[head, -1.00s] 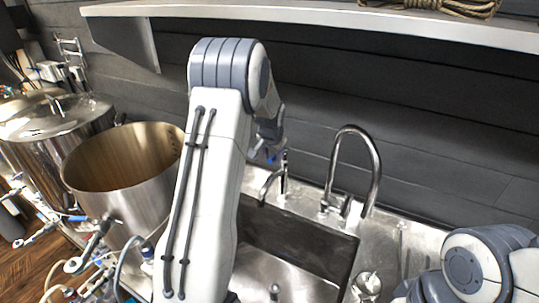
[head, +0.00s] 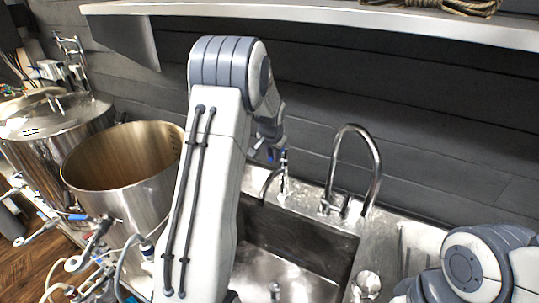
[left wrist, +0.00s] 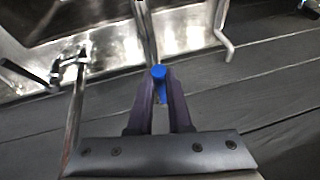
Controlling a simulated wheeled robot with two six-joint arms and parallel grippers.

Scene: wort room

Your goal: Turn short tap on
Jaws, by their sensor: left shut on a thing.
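The short tap (head: 283,182) stands at the back edge of the sink, left of the tall tap, with its thin spout curving left. My left gripper (head: 274,155) is at its top. In the left wrist view the fingers (left wrist: 160,88) are shut around the tap's blue handle (left wrist: 158,72), above the metal post (left wrist: 146,30). The arm hides part of the gripper in the head view. I cannot make out any water from the spout. My right arm shows at the lower right of the head view, but its gripper does not.
A tall gooseneck tap (head: 375,165) stands close on the right; it also shows in the left wrist view (left wrist: 74,110). The sink (head: 300,270) lies below. An open steel pot (head: 150,205) and a lidded kettle (head: 60,118) stand left. A shelf (head: 330,12) runs above.

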